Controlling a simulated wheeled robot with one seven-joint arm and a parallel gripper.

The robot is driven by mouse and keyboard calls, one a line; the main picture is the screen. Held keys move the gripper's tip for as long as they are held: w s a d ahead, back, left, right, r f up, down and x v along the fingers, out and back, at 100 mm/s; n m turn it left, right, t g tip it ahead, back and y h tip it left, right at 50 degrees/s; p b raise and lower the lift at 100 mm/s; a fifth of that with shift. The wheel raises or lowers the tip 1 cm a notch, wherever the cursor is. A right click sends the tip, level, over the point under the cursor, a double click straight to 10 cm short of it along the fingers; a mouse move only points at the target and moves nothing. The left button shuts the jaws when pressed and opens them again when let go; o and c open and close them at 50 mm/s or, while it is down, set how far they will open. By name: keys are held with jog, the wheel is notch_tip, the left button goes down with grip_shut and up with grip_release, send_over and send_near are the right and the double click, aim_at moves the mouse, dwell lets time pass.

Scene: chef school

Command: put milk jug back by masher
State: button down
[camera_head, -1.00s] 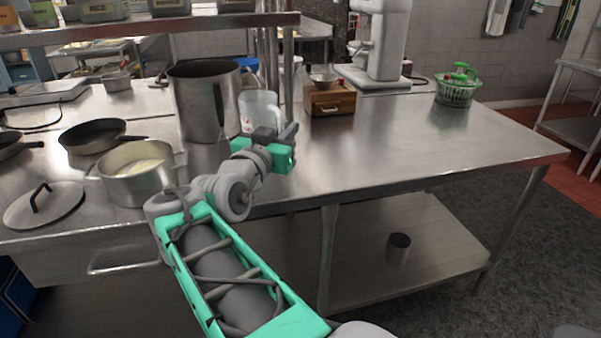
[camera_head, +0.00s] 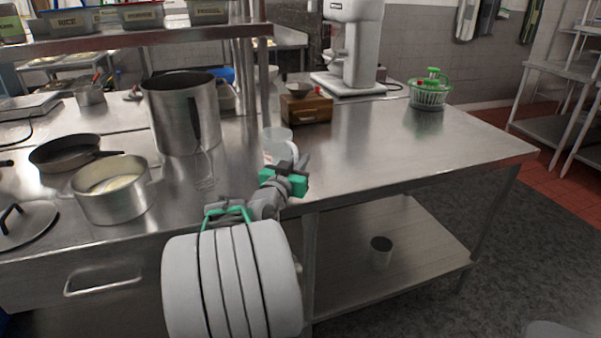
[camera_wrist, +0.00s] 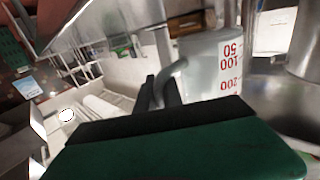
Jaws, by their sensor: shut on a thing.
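The milk jug is a clear jug (camera_head: 277,142) near the front of the steel table, right of the big pot. In the wrist view the jug (camera_wrist: 212,62) shows red volume marks, appearing upside down in that picture. My gripper (camera_head: 298,168) is shut on the jug's handle, and its dark fingers (camera_wrist: 160,92) show at the handle in the wrist view. My gripper partly hides the jug in the head view. I cannot tell whether its base touches the table. A thin wire utensil, seemingly the masher (camera_head: 205,172), lies on the table in front of the big pot.
The big steel pot (camera_head: 178,120) stands behind the masher, with a shallow pot (camera_head: 112,195) and frying pan (camera_head: 68,152) to the left. A wooden box (camera_head: 306,109) stands behind the jug. A shelf post (camera_head: 264,75) rises nearby. The table's right half is mostly clear.

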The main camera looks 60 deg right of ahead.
jog(key=shift+d+f, duration=0.15)
jog(key=shift+f, duration=0.8)
jog(key=shift+d+f, duration=0.15)
jog(key=shift+f, duration=0.75)
jog(key=shift+f+b, duration=0.15)
jog(key=shift+b, duration=0.25)
jog(key=c, duration=1.5)
grip_release()
jog(key=a, duration=0.8)
jog(key=s+a+b, duration=0.1)
jog(key=a, duration=0.3)
